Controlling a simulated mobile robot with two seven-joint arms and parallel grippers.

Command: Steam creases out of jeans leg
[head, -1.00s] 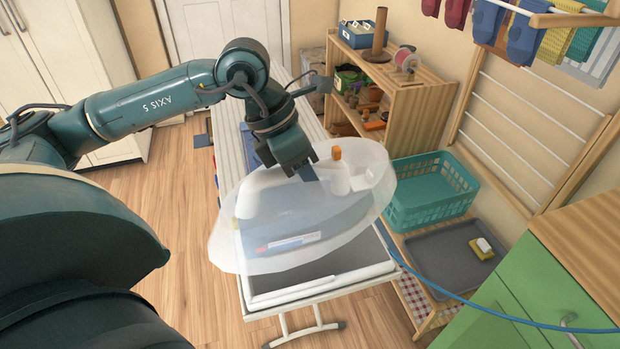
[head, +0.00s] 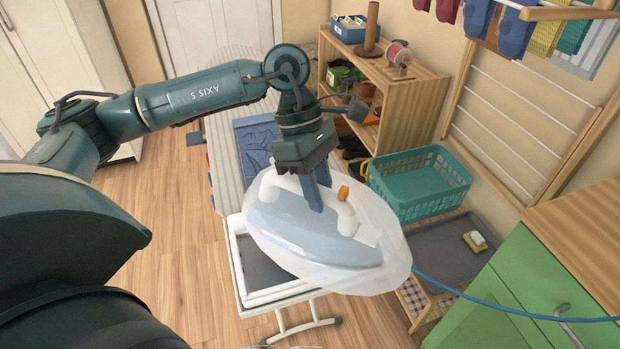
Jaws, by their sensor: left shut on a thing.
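A blue steam iron (head: 298,222) with a pale body and an orange cap hangs in the lower middle of the head view. My left gripper (head: 316,200) is shut on its upper part. A pale see-through shape surrounds the iron. The blue jeans (head: 255,143) lie on the striped ironing board (head: 222,165), behind and left of the iron. My left wrist and the iron cover part of the jeans and board. The iron appears above the white-framed rest (head: 240,285) at the board's near end, apart from the jeans. My right gripper is not in view.
A blue cord (head: 470,297) runs off to the right. A teal basket (head: 420,187) and a grey tray (head: 450,252) with a yellow-and-white block stand to the right. A wooden shelf (head: 420,100) stands behind, a green cabinet (head: 540,285) at lower right. The left floor is clear.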

